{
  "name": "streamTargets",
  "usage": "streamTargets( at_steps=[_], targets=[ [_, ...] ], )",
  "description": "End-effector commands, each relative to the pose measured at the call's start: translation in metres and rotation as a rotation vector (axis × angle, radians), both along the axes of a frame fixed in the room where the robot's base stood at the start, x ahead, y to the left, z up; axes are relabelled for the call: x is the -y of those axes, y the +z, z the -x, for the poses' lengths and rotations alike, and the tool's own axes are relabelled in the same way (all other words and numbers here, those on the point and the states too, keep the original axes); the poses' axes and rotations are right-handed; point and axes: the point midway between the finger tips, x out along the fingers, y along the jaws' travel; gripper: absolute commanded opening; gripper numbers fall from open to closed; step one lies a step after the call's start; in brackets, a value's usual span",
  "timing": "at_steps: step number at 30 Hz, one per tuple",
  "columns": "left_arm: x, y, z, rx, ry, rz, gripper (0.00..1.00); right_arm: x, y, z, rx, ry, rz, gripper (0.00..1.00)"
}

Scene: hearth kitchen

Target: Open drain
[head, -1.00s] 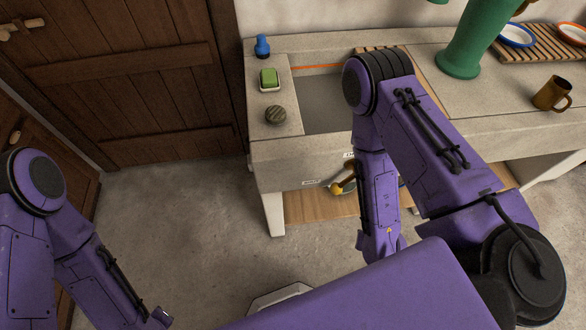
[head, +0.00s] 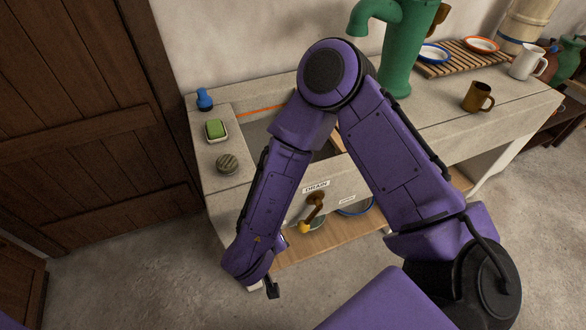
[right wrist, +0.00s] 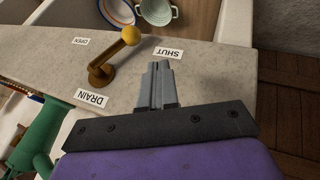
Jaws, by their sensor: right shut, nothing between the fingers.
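The drain lever (head: 317,201) is brass with a yellow knob and sits on the stone sink's front, under the DRAIN label (head: 316,187). It tilts down and left in the head view. In the right wrist view the lever (right wrist: 113,58) lies between the OPEN label (right wrist: 81,41) and the SHUT label (right wrist: 168,53), with its knob nearer SHUT. My right gripper (right wrist: 158,66) is shut and empty beside the SHUT label, apart from the knob. In the head view my right forearm hides the SHUT label. My left gripper is out of view.
A green pump (head: 398,50) stands behind the sink. A green sponge (head: 216,130), a blue bottle (head: 204,98) and a round scrubber (head: 228,163) sit on the left rim. A brown mug (head: 478,97) stands on the right counter. Bowls (right wrist: 156,11) lie on the lower shelf.

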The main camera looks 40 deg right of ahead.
Motion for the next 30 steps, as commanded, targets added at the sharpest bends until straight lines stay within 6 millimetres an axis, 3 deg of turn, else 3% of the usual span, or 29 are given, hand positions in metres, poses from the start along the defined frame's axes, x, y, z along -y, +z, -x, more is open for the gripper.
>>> streamTargets(
  at_steps=[11, 26, 30],
  targets=[
    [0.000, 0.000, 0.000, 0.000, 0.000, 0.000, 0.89, 0.001, -0.002, -0.001, -0.008, 0.006, 0.003, 0.00],
    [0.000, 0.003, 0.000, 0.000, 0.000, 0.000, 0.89, 0.046, -0.083, -0.033, -0.010, 0.002, 0.005, 0.00],
    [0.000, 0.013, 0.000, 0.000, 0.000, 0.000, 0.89, 0.070, -0.084, -0.032, -0.009, 0.002, 0.005, 0.00]
  ],
)
